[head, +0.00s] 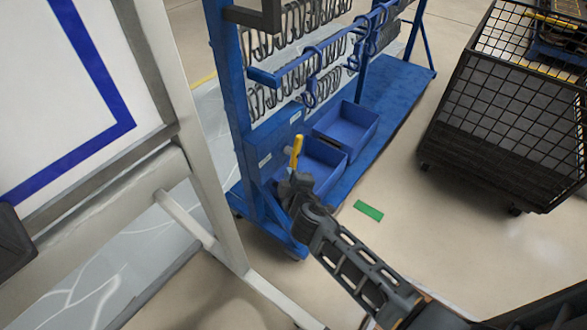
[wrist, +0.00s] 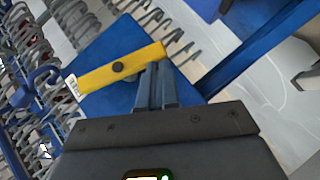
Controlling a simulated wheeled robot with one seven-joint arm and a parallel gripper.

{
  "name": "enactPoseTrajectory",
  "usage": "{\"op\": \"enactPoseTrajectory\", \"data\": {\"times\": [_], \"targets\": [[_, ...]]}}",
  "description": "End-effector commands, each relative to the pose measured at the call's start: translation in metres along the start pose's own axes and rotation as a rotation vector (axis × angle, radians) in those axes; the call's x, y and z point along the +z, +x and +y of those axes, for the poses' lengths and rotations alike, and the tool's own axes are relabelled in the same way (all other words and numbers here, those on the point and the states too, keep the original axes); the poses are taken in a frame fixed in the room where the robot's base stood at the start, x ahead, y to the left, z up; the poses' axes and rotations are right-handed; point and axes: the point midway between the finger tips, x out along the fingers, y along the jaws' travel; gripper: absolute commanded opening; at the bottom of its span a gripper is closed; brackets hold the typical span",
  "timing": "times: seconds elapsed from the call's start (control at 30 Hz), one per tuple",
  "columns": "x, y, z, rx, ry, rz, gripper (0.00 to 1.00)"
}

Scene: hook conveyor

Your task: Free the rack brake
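The yellow brake lever (head: 297,150) stands nearly upright at the near end post of the blue rack (head: 222,80). In the wrist view the lever (wrist: 105,72) is a flat yellow bar with a dark round pivot and a white label at its left end. My gripper (head: 294,183) is at the lower part of the lever. In the wrist view the fingers of my gripper (wrist: 155,68) are close together at the bar's right end and look shut on it. The exact contact is partly hidden by the fingers.
Blue bins (head: 347,127) sit on the rack's base, below rows of grey hooks (head: 290,85). A white board on a pale frame (head: 205,170) stands close on the left. A black mesh cart (head: 500,120) is at right. A green floor mark (head: 368,210) lies on open floor.

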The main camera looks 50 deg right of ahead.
Motion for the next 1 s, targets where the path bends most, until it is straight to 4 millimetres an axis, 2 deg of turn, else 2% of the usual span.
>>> {"op": "enactPoseTrajectory", "data": {"times": [0.03, 1.0], "targets": [[0.0031, 0.0035, -0.0070, 0.019, -0.021, 0.001, 0.00], [0.0127, 0.0127, -0.0066, 0.043, -0.044, -0.001, 0.00]]}}
